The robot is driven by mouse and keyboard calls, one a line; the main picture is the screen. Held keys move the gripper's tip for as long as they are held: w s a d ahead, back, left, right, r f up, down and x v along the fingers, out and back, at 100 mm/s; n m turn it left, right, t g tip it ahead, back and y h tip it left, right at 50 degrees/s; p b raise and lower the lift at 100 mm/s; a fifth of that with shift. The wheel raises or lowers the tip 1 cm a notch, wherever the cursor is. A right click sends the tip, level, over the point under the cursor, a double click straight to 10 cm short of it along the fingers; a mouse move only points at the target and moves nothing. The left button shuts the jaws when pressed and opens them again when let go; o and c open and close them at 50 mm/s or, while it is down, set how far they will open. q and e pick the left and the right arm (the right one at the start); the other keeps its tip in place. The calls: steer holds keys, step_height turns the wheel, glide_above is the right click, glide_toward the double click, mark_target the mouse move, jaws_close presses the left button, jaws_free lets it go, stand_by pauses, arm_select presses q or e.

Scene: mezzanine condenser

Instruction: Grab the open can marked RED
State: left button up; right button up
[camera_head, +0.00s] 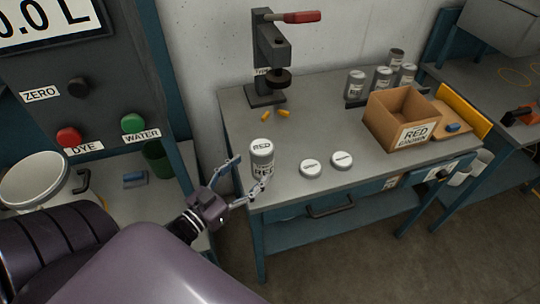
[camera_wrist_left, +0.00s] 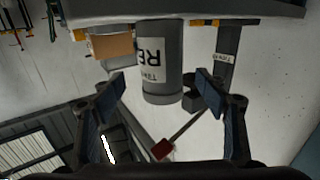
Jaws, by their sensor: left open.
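The grey can marked RED (camera_head: 262,156) stands upright near the left front corner of the workbench (camera_head: 330,105) in the head view. In the left wrist view the can (camera_wrist_left: 158,62) appears upside down, between and beyond the spread fingertips (camera_wrist_left: 160,92). No contact is clear. The right gripper is not in view.
Two white lids (camera_head: 326,164) lie right of the can. A press (camera_head: 268,62) with a red handle and orange pieces stand behind. A cardboard box (camera_head: 402,118) marked RED and several grey cans (camera_head: 382,78) are further right. A panel with DYE and WATER buttons (camera_head: 133,123) is left.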

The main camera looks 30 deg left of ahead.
arm_select(q)
steer(key=shift+w+r+p, duration=0.1)
steer(key=shift+w+p, duration=0.2)
steer(key=shift+w, duration=0.95)
steer(key=shift+w+d+f+p, duration=0.15)
steer(key=shift+w, duration=0.85)
steer(key=shift+w+d+f+p, duration=0.1)
steer(key=shift+w+p, duration=0.05)
steer(key=shift+w, duration=0.8)
steer(key=c, duration=1.6)
steer(key=shift+o, duration=0.2)
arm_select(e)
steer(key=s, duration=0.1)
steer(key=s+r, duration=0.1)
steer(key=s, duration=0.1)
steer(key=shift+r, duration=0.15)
arm_select(q)
steer(key=shift+r, duration=0.15)
